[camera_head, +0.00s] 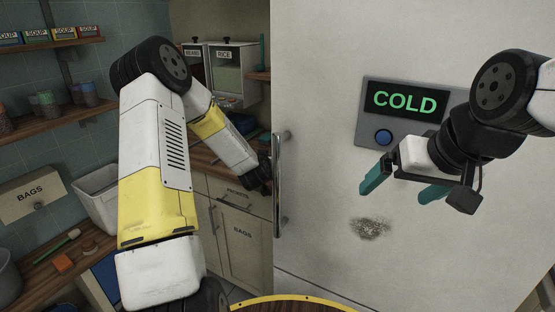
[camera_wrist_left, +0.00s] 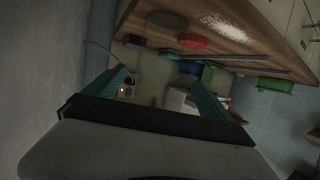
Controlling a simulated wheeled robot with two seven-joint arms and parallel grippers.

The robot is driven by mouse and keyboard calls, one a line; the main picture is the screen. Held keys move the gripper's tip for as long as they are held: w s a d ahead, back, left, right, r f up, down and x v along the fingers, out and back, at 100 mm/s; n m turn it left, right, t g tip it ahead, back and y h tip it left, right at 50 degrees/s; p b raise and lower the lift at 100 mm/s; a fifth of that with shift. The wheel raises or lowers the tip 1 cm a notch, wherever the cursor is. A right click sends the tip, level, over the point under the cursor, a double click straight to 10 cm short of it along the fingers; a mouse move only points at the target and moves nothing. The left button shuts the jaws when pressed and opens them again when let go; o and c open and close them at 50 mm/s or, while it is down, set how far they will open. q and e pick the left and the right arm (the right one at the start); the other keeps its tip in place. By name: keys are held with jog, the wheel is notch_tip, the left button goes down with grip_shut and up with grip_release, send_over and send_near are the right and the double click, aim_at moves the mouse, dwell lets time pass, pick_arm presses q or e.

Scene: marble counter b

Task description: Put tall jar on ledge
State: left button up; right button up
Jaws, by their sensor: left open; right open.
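I cannot make out a tall jar or a ledge for certain in either view. My right gripper (camera_head: 396,192) is open and empty in front of the pale cold-store door. My left arm reaches over toward the counter at the back, and its gripper is mostly hidden in the head view beside the door's edge. In the left wrist view, my left gripper (camera_wrist_left: 162,97) shows two teal fingers spread apart, with nothing clearly held between them. Small jars (camera_head: 47,103) stand on a wooden shelf at the left.
The door carries a COLD sign (camera_head: 404,101) and a vertical metal handle (camera_head: 280,185). A white bin (camera_head: 97,192) stands on the left counter. In the dim left wrist view, a red round item (camera_wrist_left: 193,42) and a green cylinder (camera_wrist_left: 274,85) show.

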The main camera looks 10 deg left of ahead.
pick_arm(q)
jog(key=shift+g, duration=0.4)
jog(key=x, duration=0.7)
jog(key=shift+w+d+f, duration=0.15)
jog(key=shift+w+f, duration=0.1)
jog(key=shift+f, duration=0.25)
